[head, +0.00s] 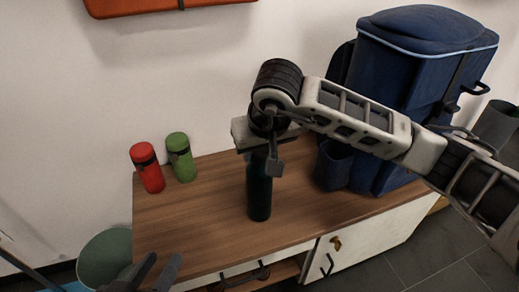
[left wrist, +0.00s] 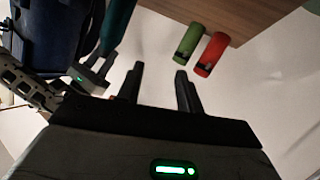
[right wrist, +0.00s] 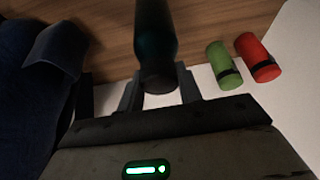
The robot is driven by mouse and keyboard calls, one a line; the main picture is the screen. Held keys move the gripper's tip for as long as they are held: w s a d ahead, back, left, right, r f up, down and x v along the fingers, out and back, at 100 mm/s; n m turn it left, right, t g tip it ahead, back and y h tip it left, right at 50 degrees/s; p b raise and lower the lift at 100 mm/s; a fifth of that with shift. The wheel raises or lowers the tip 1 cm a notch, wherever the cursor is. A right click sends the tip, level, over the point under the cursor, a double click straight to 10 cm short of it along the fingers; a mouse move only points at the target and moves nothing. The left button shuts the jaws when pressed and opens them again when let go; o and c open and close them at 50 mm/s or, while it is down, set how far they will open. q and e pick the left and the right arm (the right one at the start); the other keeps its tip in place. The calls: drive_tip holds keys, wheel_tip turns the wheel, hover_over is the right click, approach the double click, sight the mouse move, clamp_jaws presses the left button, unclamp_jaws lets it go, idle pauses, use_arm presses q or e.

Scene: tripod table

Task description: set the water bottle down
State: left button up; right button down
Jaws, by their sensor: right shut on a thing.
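The water bottle (head: 259,190) is dark green and upright over the front middle of the wooden cabinet top (head: 200,222). Its base appears at the wood; I cannot tell whether it touches. My right gripper (head: 262,152) is shut on the bottle's upper end, which also shows between the fingers in the right wrist view (right wrist: 156,45). In the left wrist view the bottle (left wrist: 117,25) is partly cut off at the top edge. My left gripper (head: 164,259) is low in the head view, in front of the cabinet; its fingers are apart and empty in the left wrist view (left wrist: 160,75).
A red flask (head: 147,168) and a green flask (head: 180,157) stand at the back left of the top. A large blue backpack (head: 415,85) fills the right side. Wood is clear between the flasks and the bottle. A green bin (head: 103,258) stands on the floor at left.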

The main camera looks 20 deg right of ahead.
drive_tip(key=shift+f, duration=0.15)
drive_tip(key=c, duration=0.9)
unclamp_jaws()
drive_tip(key=shift+c, duration=0.2)
